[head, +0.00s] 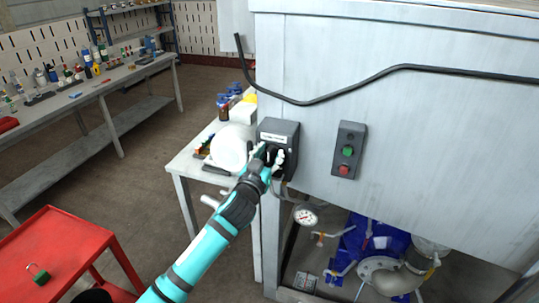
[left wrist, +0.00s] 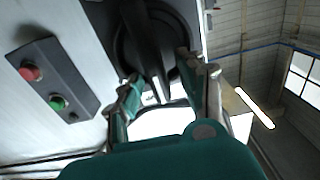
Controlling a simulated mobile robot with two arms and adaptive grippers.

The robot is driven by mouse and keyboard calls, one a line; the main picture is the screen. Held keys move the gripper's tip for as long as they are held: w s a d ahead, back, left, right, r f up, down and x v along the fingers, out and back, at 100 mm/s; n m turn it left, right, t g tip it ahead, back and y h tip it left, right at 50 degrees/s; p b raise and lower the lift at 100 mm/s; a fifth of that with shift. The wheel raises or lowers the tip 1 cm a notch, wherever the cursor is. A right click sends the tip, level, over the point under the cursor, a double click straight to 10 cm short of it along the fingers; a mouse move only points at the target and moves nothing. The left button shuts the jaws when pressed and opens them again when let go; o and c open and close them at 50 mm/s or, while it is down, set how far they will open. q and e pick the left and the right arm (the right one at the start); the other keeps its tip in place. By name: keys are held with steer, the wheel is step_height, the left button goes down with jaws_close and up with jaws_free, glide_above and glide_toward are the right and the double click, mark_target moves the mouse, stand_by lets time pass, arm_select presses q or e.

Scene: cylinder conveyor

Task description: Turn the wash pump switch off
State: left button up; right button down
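The wash pump switch is a dark grey box (head: 278,134) with a label strip, mounted at the left edge of the large pale metal cabinet. My left gripper (head: 270,157) is at the front of this box and hides most of its knob. In the left wrist view the black rotary knob (left wrist: 150,38) is close ahead, with its bar pointing between the fingers of my left gripper (left wrist: 162,78). The fingers are spread, one on each side of the bar, with a gap visible between them. Whether either finger touches the knob is unclear. My right gripper is not in view.
A push-button box (head: 348,150) with green and red buttons is right of the switch. A black cable (head: 400,70) crosses the cabinet. A white side table (head: 185,163) with bottles stands left. A gauge (head: 305,216) and pipework are below. A red table (head: 70,240) is lower left.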

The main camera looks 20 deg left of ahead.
arm_select(q)
steer(key=c, duration=0.7)
jaws_close()
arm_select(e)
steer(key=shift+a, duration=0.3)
arm_select(q)
steer(key=shift+d+m, duration=0.1)
steer(key=shift+m, duration=0.2)
steer(key=m, duration=0.3)
steer(key=shift+d+p, duration=0.4)
steer(key=f+m, duration=0.1)
steer(key=m, duration=0.3)
steer(key=d+m+p, duration=0.1)
steer(key=m, duration=0.4)
steer(key=f+m, duration=0.1)
steer(key=m, duration=0.4)
steer(key=shift+d+f, duration=0.35)
steer(key=shift+d, duration=0.05)
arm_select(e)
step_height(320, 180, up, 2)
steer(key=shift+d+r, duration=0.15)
arm_select(q)
steer(key=shift+s+f+m, duration=0.1)
steer(key=shift+m, duration=0.2)
